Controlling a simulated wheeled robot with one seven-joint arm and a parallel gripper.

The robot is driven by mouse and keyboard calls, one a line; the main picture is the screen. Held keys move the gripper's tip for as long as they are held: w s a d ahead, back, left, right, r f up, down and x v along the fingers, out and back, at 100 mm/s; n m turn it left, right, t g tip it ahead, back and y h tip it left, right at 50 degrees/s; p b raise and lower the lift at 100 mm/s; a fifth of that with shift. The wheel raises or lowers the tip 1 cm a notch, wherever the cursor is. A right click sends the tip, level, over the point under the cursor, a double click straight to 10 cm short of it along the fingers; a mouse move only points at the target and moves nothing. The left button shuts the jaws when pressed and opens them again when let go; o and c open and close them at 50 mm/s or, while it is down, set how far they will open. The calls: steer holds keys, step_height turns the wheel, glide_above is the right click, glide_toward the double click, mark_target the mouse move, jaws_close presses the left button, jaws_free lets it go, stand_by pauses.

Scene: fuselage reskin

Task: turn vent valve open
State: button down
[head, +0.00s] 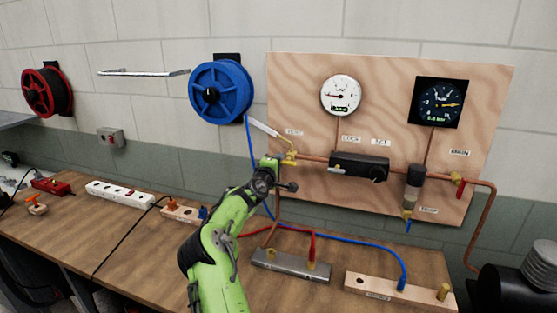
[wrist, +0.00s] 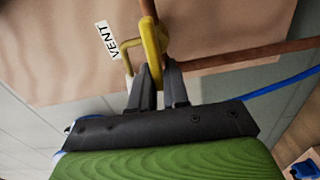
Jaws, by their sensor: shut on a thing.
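The vent valve has a yellow lever handle (wrist: 151,48), seen in the wrist view near the VENT label (wrist: 107,39). In the head view the yellow valve (head: 289,157) sits at the left end of the copper pipe on the plywood board. My gripper (wrist: 158,75) has its two dark fingers close together at the lower part of the yellow handle, shut on it. In the head view my gripper (head: 274,166) reaches up to the valve and hides part of it. The exact contact between fingers and handle is partly hidden.
The plywood board (head: 390,75) carries a white gauge (head: 341,95), a black gauge (head: 440,101) and a black regulator block (head: 359,168). A red lever (head: 460,188) is at the right. A blue hose (head: 340,240) and a grey manifold (head: 290,265) lie on the bench below.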

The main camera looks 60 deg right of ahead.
steer(key=shift+f+n, duration=0.2)
steer(key=shift+n, duration=0.2)
steer(key=c, duration=1.2)
jaws_free()
steer(key=shift+a, duration=0.15)
steer(key=s+a+b, duration=0.2)
steer(key=a, duration=1.3)
steer(key=shift+s+a, duration=0.15)
steer(key=shift+s, duration=0.05)
